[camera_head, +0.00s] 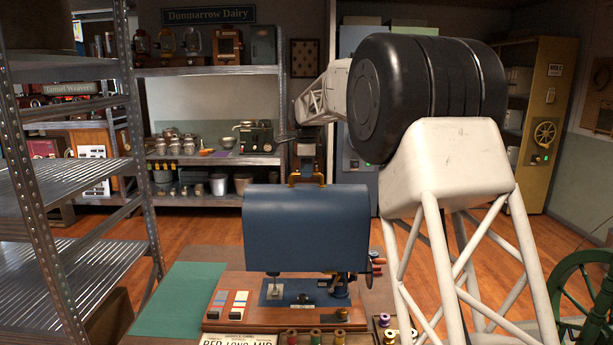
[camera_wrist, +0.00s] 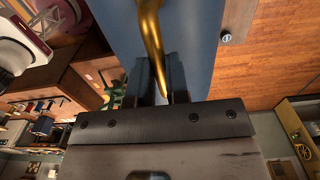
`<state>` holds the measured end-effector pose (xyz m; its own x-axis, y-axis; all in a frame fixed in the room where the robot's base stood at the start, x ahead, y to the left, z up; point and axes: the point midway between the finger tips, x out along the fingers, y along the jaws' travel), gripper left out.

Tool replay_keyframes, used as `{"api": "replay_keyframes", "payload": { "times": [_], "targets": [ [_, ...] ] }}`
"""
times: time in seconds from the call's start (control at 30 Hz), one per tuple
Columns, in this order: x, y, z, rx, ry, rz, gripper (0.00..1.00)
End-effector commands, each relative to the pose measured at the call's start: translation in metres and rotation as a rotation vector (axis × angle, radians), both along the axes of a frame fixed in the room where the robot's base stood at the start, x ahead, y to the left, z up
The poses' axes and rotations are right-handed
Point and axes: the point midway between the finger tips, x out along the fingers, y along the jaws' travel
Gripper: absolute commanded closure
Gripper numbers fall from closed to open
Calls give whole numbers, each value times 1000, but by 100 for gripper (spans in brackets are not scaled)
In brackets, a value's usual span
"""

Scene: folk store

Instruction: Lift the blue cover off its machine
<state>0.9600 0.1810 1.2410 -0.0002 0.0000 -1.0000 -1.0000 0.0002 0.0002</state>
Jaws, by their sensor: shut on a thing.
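The blue cover (camera_head: 305,225) is in the middle of the head view, upright and roughly level. Its brass handle (camera_head: 292,179) is on top. My gripper (camera_head: 307,168) reaches down from above and is shut on the handle. In the wrist view the brass handle (camera_wrist: 150,35) runs between the dark fingers of my gripper (camera_wrist: 162,85), with the cover (camera_wrist: 195,25) behind. Under the cover's lower edge, the lower part of the machine (camera_head: 300,292) shows on its wooden base (camera_head: 265,315). The machine's upper part is hidden by the cover.
The table holds a green mat (camera_head: 180,295) at left and thread spools (camera_head: 315,336) in front of the machine. A metal shelf rack (camera_head: 75,180) stands at left. Back shelves (camera_head: 210,70) hold jars and devices. A green wheel (camera_head: 585,290) is at lower right.

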Motion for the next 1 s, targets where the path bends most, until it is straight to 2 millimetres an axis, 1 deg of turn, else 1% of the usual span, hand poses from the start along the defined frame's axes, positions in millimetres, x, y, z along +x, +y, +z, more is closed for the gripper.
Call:
{"api": "replay_keyframes", "payload": {
  "times": [0.03,0.1,1.0],
  "targets": [
    [0,0,5,1,-3,0,100],
    [0,0,9,1,-3,0,100],
    [0,0,57,1,-3,0,100]
  ]
}}
